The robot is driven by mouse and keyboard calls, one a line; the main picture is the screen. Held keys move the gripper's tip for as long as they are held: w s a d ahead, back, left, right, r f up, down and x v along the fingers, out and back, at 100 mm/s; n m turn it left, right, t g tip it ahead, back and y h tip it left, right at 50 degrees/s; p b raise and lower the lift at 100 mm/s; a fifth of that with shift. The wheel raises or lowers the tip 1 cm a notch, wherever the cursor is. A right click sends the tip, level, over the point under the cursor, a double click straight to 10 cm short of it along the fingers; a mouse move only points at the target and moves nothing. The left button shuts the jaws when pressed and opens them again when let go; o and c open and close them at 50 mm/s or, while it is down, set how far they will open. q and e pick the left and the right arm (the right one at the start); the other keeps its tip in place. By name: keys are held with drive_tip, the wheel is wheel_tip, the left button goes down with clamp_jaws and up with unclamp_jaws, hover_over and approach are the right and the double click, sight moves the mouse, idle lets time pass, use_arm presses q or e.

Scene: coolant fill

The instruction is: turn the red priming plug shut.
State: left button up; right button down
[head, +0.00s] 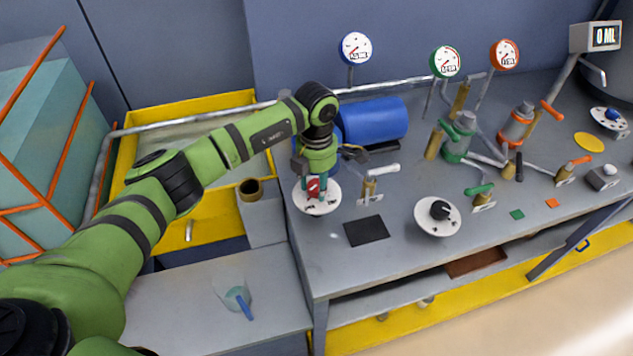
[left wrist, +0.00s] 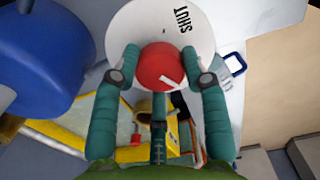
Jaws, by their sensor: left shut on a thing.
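The red priming plug (head: 313,188) sits on a round white dial plate (head: 317,205) at the left end of the grey bench. My left gripper (head: 314,183) points down over it, with its teal fingers closed on the plug's sides. In the left wrist view the round red plug (left wrist: 163,67) lies between both fingertips. A white mark on its face points to the lower right. The word SHUT is printed on the dial plate (left wrist: 185,42) at the upper right, away from the mark. My right gripper is not in view.
A blue cylinder (head: 375,121) lies behind the plug. A valve with a white handle (head: 382,170) stands close at its right. A black pad (head: 365,231) and a black knob (head: 439,209) on a white dial are farther right. A yellow basin (head: 128,150) is at the left.

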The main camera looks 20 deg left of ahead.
use_arm(q)
drive_tip(key=shift+s+a+f+n, duration=0.15)
drive_tip(key=shift+f+n, duration=0.05)
drive_tip(key=shift+n, duration=0.2)
drive_tip(key=n+b, duration=0.2)
drive_tip(key=n, duration=0.1)
drive_tip(key=shift+f+n, duration=0.15)
drive_tip(key=shift+n, duration=0.25)
drive_tip(key=n+b, duration=0.1)
drive_tip(key=n, duration=0.2)
drive_tip(key=shift+s+n, duration=0.1)
drive_tip(key=shift+n, duration=0.2)
drive_tip(key=n+b, duration=0.1)
drive_tip(key=n, duration=0.2)
drive_tip(key=shift+n, duration=0.3)
drive_tip(key=n, duration=0.4)
drive_tip(key=n+b, duration=0.1)
drive_tip(key=n, duration=0.1)
drive_tip(key=shift+d, duration=0.25)
drive_tip(key=n, duration=0.5)
drive_tip(key=shift+d+n, duration=0.1)
drive_tip(key=shift+n, duration=0.3)
